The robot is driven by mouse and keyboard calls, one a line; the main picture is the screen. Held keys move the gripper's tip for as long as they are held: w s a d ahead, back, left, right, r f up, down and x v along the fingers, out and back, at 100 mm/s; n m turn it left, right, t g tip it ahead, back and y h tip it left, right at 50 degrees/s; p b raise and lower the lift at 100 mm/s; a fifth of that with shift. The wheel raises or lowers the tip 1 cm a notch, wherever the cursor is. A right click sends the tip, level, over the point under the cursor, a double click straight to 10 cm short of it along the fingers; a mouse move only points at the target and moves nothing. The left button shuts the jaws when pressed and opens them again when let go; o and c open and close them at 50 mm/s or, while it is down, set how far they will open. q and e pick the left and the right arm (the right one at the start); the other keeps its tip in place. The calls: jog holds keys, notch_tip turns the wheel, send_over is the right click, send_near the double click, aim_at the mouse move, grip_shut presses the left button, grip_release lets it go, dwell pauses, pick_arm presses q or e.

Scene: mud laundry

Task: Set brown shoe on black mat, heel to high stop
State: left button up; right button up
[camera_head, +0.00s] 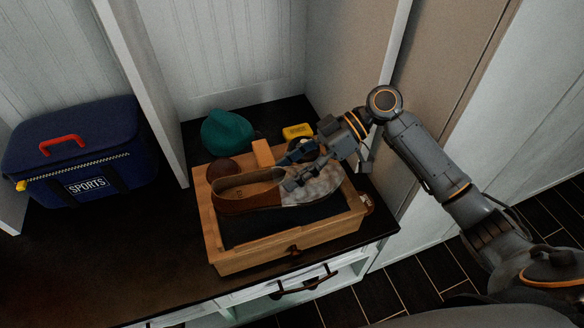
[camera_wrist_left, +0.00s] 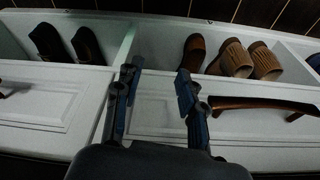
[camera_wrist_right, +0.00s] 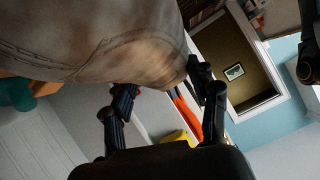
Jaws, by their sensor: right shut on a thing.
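The brown shoe (camera_head: 250,191) is over the wooden tray, its brown heel end toward the left and its mottled grey toe toward the right. My right gripper (camera_head: 296,168) is shut on the shoe near its toe half. In the right wrist view the shoe (camera_wrist_right: 100,45) fills the upper left. The black mat (camera_head: 285,222) lies inside the tray (camera_head: 270,258), partly hidden by the shoe; contact between them is unclear. An upright wooden block (camera_head: 263,153) stands at the tray's back side, behind the shoe. My left gripper (camera_wrist_left: 158,85) is open and empty.
A blue sports bag (camera_head: 80,155) stands at left. Shoes (camera_wrist_left: 235,60) sit in cubbies below. Dark bench top (camera_head: 110,265) is clear at front left.

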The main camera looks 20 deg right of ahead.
notch_tip(320, 180, down, 4)
jog(key=b, duration=0.3)
jog(key=shift+f, duration=0.1)
jog(key=shift+f+b, duration=0.3)
jog(key=shift+b, duration=0.2)
pick_arm(q)
jog(key=w+v, duration=0.2)
jog(key=v, duration=1)
jog(key=shift+r+t+b, duration=0.35)
jog(key=shift+r+t, duration=0.05)
jog(key=shift+r, duration=0.25)
pick_arm(e)
jog(key=shift+f, duration=0.7)
pick_arm(q)
jog(key=shift+a, duration=0.1)
jog(key=shift+s, duration=0.1)
pick_arm(e)
jog(key=o, duration=1.5)
jog(key=shift+o, duration=0.2)
notch_tip(320, 180, up, 10)
jog(key=shift+r, duration=0.1)
